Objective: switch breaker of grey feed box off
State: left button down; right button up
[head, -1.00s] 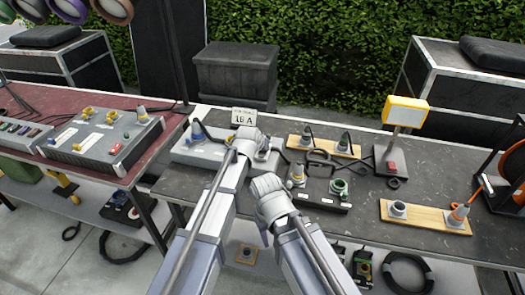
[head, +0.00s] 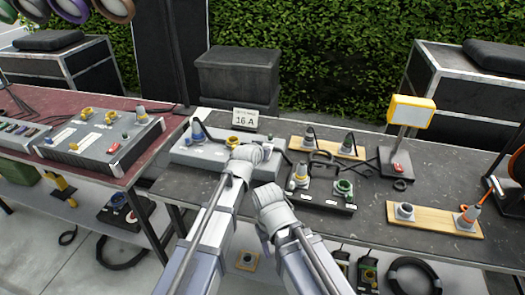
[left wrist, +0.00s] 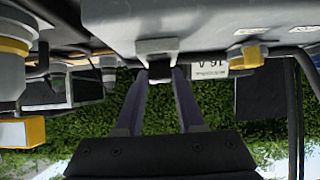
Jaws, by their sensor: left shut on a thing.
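The grey feed box (head: 205,153) sits on the dark table, left of its middle, with a yellow socket on top and a "16 A" sign (head: 245,119) behind it. My left wrist covers the box's front right part in the head view. In the left wrist view, which is upside down, the box (left wrist: 210,22) fills the top. My left gripper (left wrist: 160,73) is shut on a small black piece, apparently the breaker lever (left wrist: 158,70), below a grey housing on the box. The lever's position is unclear. My right arm is bent in front of the table, its fingers hidden.
A black box (head: 320,195) with sockets lies right of my wrists. Wooden boards (head: 435,218) with connectors, a yellow-headed lamp (head: 410,111) and an orange cable reel (head: 515,165) are further right. A red table (head: 85,170) with another grey box stands left.

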pick_arm(q)
jog(key=c, duration=0.5)
grip_release()
jog(key=p+v, duration=0.4)
jog(key=v, duration=0.3)
jog(key=shift+s+r, duration=0.2)
jog(key=shift+s, duration=0.15)
